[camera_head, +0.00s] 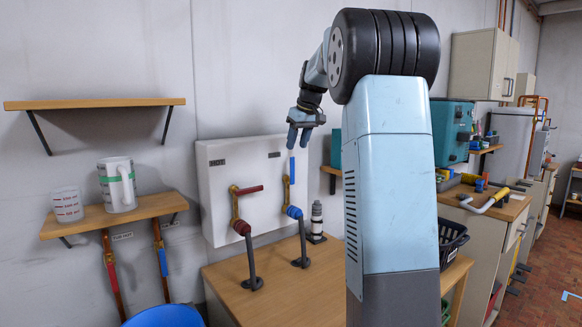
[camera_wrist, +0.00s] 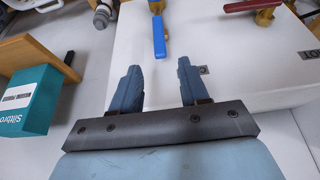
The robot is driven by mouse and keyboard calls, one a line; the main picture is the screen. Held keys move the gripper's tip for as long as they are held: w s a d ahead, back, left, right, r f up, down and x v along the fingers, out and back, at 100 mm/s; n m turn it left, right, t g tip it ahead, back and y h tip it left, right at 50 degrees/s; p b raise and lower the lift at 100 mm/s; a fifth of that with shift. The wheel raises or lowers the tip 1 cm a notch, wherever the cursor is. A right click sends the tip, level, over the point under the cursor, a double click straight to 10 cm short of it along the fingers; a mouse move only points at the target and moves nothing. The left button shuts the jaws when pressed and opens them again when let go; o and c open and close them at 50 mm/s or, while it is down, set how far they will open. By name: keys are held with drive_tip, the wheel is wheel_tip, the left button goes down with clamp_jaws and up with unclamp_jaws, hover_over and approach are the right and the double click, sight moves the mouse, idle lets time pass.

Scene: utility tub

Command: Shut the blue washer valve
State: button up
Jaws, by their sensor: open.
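The blue valve lever (camera_head: 292,170) stands upright on its brass valve (camera_head: 286,190), in front of a white wall panel. It also shows in the wrist view (camera_wrist: 159,36), pointing toward my gripper. A blue hose fitting (camera_head: 294,212) sits below that valve. My gripper (camera_head: 305,130) is above the lever, open and empty. In the wrist view its two fingers (camera_wrist: 158,66) lie on either side of the lever's line, apart from it. The red lever (camera_head: 249,190) on the neighbouring valve lies crosswise to its pipe.
The white panel (camera_head: 215,200) is close behind the levers. Dark hose ends (camera_head: 301,255) rise from the wooden bench (camera_head: 300,290). A grey-and-black bottle (camera_head: 317,222) stands right of the blue valve. Another blue handle (camera_head: 162,262) sits on a pipe under the lower left shelf.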

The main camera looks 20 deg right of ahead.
sight(292, 164)
drive_tip(key=x, duration=0.9)
drive_tip(key=shift+w+a+f, duration=0.1)
drive_tip(key=shift+f, duration=0.2)
clamp_jaws()
